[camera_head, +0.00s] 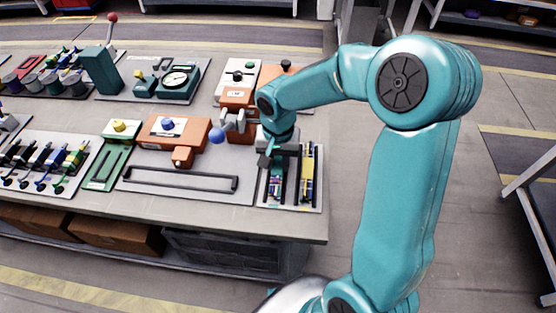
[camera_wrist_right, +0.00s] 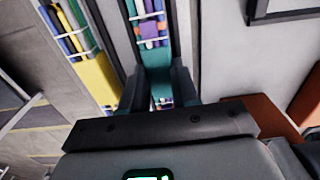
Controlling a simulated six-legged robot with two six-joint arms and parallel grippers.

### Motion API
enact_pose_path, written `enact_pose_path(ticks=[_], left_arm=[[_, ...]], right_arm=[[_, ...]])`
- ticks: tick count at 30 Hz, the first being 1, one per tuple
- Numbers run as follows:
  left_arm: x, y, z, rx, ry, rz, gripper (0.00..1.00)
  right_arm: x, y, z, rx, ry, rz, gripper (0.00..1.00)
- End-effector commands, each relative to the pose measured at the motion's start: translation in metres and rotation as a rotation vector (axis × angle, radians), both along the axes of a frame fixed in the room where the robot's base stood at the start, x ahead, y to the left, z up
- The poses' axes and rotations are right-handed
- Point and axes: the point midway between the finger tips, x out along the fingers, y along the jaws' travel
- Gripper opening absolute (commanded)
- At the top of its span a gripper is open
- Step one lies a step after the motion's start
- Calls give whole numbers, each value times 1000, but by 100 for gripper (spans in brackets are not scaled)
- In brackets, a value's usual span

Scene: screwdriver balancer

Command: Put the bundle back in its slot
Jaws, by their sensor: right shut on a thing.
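The teal bundle (camera_head: 276,187), with pale bands around several thin coloured pieces, is at the left slot of the slotted tray (camera_head: 316,206) at the table's right end. It also shows in the right wrist view (camera_wrist_right: 153,45). My right gripper (camera_head: 268,158) is over the far end of this bundle. In the wrist view my right gripper (camera_wrist_right: 158,92) has one finger on each side of the bundle's teal end and is shut on it. I cannot tell whether the bundle rests on the slot floor. A yellow bundle (camera_head: 308,175) lies in the right slot. My left gripper is out of view.
Left of the tray is a grey panel (camera_head: 145,187) with a long black handle and an orange block (camera_head: 172,133) with a blue knob. An orange lever unit (camera_head: 238,99) stands behind. The table's right edge is close to the tray, with open floor beyond.

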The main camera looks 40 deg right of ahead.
Motion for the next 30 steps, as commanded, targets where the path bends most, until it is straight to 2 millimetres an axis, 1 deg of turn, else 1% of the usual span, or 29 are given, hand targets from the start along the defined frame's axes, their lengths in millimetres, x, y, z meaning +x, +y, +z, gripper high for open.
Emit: enact_pose_path(ticks=[5,6,8,9,17,20,23,26,30], left_arm=[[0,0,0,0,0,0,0],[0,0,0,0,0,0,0],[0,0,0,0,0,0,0],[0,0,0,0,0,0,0],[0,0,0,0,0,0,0],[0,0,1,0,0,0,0],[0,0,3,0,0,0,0],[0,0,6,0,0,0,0],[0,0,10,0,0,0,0]], right_arm=[[0,0,0,-1,-1,0,3],[0,0,0,0,0,0,33],[0,0,0,-1,-1,0,52],[0,0,0,-1,-1,0,59],[0,0,0,0,0,0,59],[1,0,7,0,-3,0,59],[1,0,23,-2,-5,0,59],[1,0,47,-2,-8,0,59],[1,0,87,-1,-7,0,59]])
